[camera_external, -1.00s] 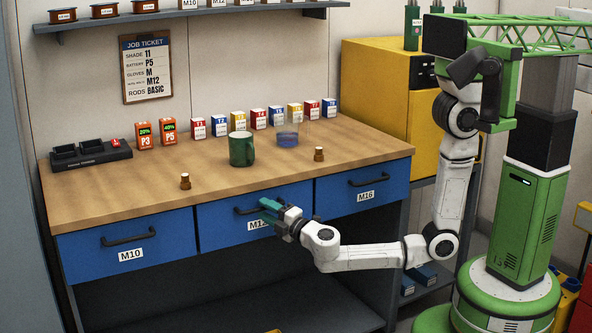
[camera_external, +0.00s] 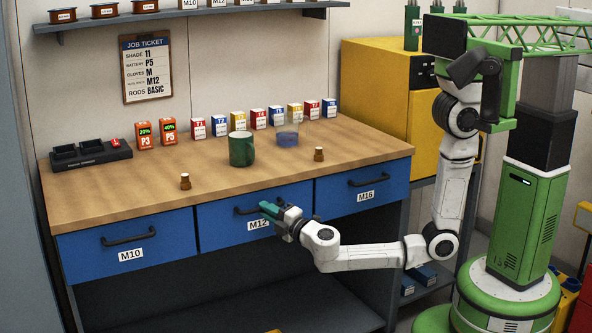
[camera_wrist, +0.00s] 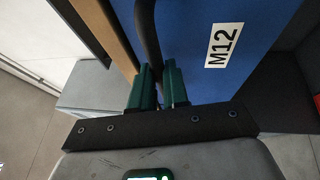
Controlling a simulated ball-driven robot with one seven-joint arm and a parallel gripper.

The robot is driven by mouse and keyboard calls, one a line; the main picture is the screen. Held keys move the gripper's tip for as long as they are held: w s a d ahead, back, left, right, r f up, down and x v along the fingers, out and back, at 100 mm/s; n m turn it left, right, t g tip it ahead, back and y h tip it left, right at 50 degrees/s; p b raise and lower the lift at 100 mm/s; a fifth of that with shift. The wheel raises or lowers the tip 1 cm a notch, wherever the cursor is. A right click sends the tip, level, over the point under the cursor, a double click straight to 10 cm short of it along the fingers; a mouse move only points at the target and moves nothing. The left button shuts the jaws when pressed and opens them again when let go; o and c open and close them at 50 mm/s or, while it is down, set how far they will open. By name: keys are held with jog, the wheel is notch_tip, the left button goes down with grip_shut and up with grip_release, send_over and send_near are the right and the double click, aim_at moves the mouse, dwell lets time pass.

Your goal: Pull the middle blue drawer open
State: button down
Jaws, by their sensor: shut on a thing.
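The middle blue drawer (camera_external: 222,236) is labelled M12 and sits in the front of the workbench, its face about flush with its neighbours. My gripper (camera_external: 270,209) is at the right part of its dark bar handle (camera_external: 243,211). In the wrist view the drawer (camera_wrist: 212,25) fills the upper right with its M12 label. My gripper's green fingers (camera_wrist: 160,88) are shut on the black handle (camera_wrist: 148,38), one finger on each side of it. The fingers hide part of the handle.
Blue drawers M10 (camera_external: 90,262) and M16 (camera_external: 345,203) flank the middle one. The wooden bench top (camera_external: 110,193) carries a green mug (camera_external: 241,150), small boxes and a charger (camera_external: 90,155). A yellow cabinet (camera_external: 375,85) stands at the right. The floor before the bench looks clear.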

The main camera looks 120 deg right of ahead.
jog(key=a+b, duration=0.2)
jog(key=a, duration=3.1)
jog(key=c, duration=1.1)
grip_release()
jog(key=b+v, duration=0.1)
jog(key=v, duration=0.9)
jog(key=shift+s+a+f, duration=0.15)
jog(key=shift+a, duration=0.15)
